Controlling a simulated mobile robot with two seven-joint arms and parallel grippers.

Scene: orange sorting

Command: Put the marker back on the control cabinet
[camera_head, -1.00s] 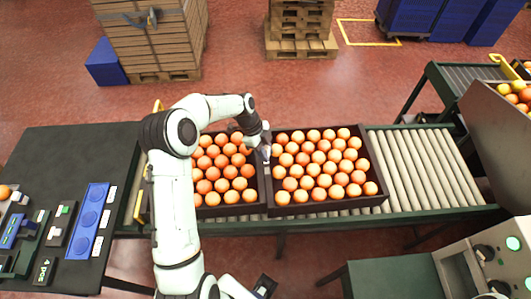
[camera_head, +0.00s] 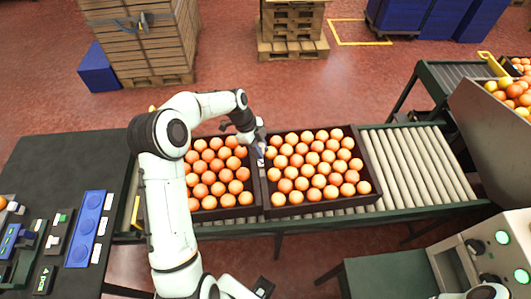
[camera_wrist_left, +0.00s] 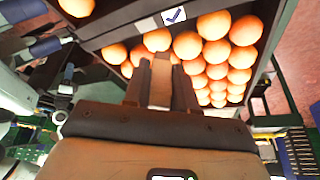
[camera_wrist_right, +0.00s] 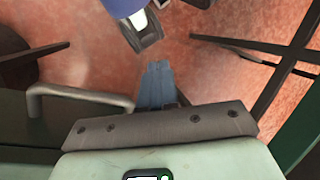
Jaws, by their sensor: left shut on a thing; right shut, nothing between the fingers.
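My left gripper (camera_head: 262,151) is over the shared edge of the two orange crates. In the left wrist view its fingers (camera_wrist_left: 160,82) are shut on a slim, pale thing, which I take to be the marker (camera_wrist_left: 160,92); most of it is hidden. A white card with a blue check mark (camera_wrist_left: 174,15) shows on the crate wall just beyond the fingertips. The control cabinet (camera_head: 482,258), with lit green buttons and dark knobs, stands at the lower right, far from the left gripper. My right gripper (camera_wrist_right: 157,75) is shut and empty, low at the bottom centre of the head view.
The left crate (camera_head: 228,214) and right crate (camera_head: 325,203), full of oranges, sit on the roller conveyor (camera_head: 415,165). A dark table (camera_head: 75,155) with blue trays stands at left. A green surface (camera_head: 385,275) lies beside the cabinet. The rollers right of the crates are clear.

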